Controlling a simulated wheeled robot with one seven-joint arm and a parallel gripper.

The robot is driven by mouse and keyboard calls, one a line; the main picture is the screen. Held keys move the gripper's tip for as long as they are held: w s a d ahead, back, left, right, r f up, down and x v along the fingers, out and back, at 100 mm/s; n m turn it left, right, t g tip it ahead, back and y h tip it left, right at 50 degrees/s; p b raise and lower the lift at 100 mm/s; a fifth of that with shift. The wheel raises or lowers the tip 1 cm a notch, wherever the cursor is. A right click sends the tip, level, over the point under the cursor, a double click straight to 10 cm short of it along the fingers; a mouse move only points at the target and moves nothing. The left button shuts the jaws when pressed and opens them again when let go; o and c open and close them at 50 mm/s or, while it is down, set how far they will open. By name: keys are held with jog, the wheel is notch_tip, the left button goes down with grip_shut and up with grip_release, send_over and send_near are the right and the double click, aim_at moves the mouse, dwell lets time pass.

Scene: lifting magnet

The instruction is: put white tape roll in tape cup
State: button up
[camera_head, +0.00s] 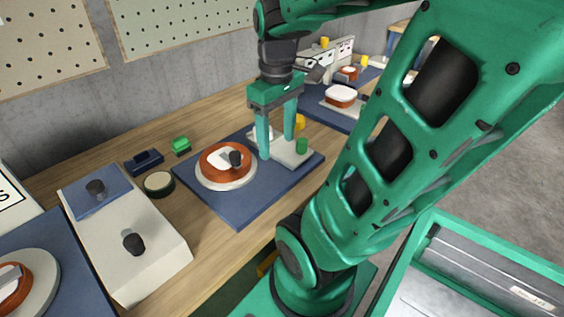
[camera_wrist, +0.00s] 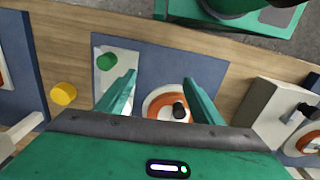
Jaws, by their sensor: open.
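My gripper (camera_head: 277,149) is open and points down over the white plate (camera_head: 283,158) on the blue mat. In the wrist view my gripper (camera_wrist: 160,78) shows nothing held between its fingers. A small white thing (camera_head: 253,134), partly hidden behind a finger, may be the white tape roll; I cannot tell. A round cream-topped, dark-sided piece (camera_head: 159,183) lies on the wood left of the mat. I cannot make out a tape cup for certain.
An orange ring on a white dish (camera_head: 240,180) with a black knob sits on the blue mat (camera_head: 240,217). A green cylinder (camera_head: 302,146) stands on the plate, and a yellow cylinder (camera_head: 300,122) is behind. A white box (camera_head: 165,252) with black knobs stands at left.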

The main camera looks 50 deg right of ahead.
jog(key=s+a+f+m, duration=0.2)
jog(key=s+f+m, duration=0.1)
jog(key=s+m, duration=0.2)
jog(key=shift+a+f+m, duration=0.2)
jog(key=shift+a+m, duration=0.2)
jog(key=shift+m, duration=0.3)
jog(key=shift+w+f, duration=0.35)
jog(key=shift+w, duration=0.45)
jog(key=shift+s+r, duration=0.1)
jog(key=shift+s, duration=0.05)
